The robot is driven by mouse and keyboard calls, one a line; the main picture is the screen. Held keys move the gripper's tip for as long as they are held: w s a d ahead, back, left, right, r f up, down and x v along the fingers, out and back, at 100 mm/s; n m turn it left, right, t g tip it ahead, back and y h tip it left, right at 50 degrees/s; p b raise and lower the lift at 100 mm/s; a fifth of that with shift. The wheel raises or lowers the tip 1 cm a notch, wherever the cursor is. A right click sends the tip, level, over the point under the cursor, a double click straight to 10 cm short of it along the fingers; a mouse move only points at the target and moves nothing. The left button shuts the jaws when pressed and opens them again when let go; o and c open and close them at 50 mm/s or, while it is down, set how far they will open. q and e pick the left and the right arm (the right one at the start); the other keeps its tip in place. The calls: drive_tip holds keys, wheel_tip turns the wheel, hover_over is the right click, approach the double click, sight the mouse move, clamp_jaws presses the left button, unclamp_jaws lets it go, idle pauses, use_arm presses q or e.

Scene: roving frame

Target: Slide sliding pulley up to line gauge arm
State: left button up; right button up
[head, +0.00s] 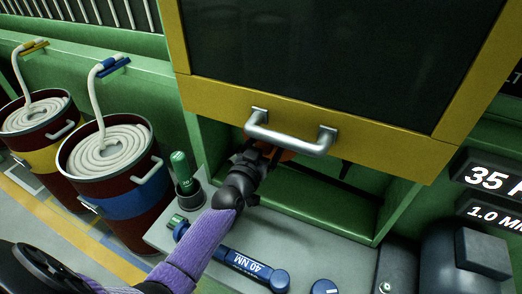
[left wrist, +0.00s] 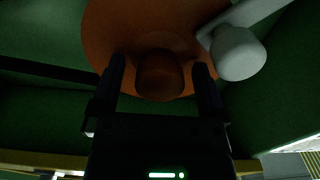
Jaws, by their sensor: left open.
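The sliding pulley appears to be the orange disc with a round central knob (left wrist: 160,75), seen close up in the left wrist view. A sliver of orange (head: 287,154) shows behind the handle in the head view. My left gripper (left wrist: 160,68) is open, its two fingers on either side of the knob; I cannot tell whether they touch it. A pale grey arm with a rounded end (left wrist: 238,52), likely the gauge arm, lies at the disc's right edge. In the head view my left gripper (head: 262,152) reaches into the green cabinet, partly hidden by the handle.
A yellow-framed dark panel (head: 330,50) with a metal handle (head: 290,137) hangs over the cabinet opening, close above my gripper. A grey shelf (head: 225,235) below holds a blue torque wrench (head: 240,262) and a green-handled tool (head: 181,168). Rope buckets (head: 118,190) stand left.

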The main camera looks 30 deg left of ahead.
use_arm(q)
drive_tip(key=s+p, duration=0.2)
drive_tip(key=s, duration=0.7)
drive_tip(key=shift+s+d, duration=0.3)
drive_tip(key=shift+s, duration=0.05)
